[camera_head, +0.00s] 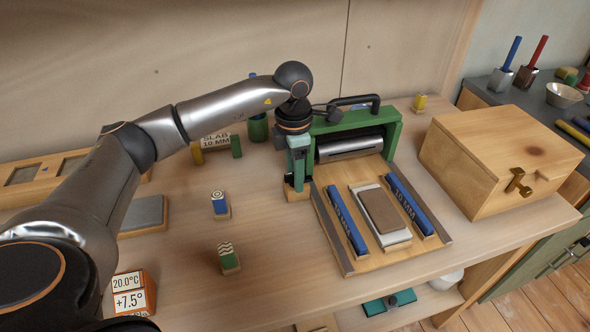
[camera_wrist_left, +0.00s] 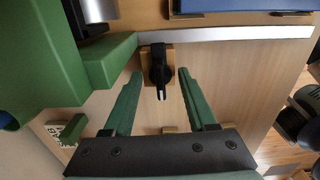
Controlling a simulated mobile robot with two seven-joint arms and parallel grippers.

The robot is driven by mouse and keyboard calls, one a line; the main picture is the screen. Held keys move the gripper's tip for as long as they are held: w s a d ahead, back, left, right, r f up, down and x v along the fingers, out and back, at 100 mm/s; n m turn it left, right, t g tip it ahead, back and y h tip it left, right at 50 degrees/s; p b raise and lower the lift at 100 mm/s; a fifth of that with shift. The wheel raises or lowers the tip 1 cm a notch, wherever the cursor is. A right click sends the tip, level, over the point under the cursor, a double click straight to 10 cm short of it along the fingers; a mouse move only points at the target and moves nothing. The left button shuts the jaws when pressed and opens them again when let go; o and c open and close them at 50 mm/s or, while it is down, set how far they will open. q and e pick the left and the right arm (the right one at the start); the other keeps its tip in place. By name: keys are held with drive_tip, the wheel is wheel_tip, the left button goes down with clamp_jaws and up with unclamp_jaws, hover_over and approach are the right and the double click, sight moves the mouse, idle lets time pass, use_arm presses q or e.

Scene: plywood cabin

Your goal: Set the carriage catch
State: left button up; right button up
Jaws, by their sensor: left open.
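A green roller press (camera_head: 392,130) with a metal roller (camera_head: 350,148) and a black handle stands on the bench. Its wooden bed (camera_head: 350,262) extends toward me, carrying two blue bars and a pale slab (camera_head: 397,236) with a brown piece on top. A small black catch (camera_wrist_left: 158,68) on a wooden block sits beside the bed's metal edge in the left wrist view. My left gripper (camera_head: 298,182) points down at the press's left side. In the wrist view its green fingers (camera_wrist_left: 159,76) are open, one on each side of the catch, with visible gaps.
A wooden box (camera_head: 490,160) with a brass latch stands right of the press. Small stamped blocks (camera_head: 220,204) (camera_head: 228,258) and a number display (camera_head: 130,292) stand to the left. A "SLAB 10 MM" sign (camera_head: 215,141) stands behind. Bench space between the blocks and the bed is clear.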

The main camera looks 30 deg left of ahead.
use_arm(q)
drive_tip(key=shift+r+p, duration=2.4)
drive_tip(key=shift+r, duration=1)
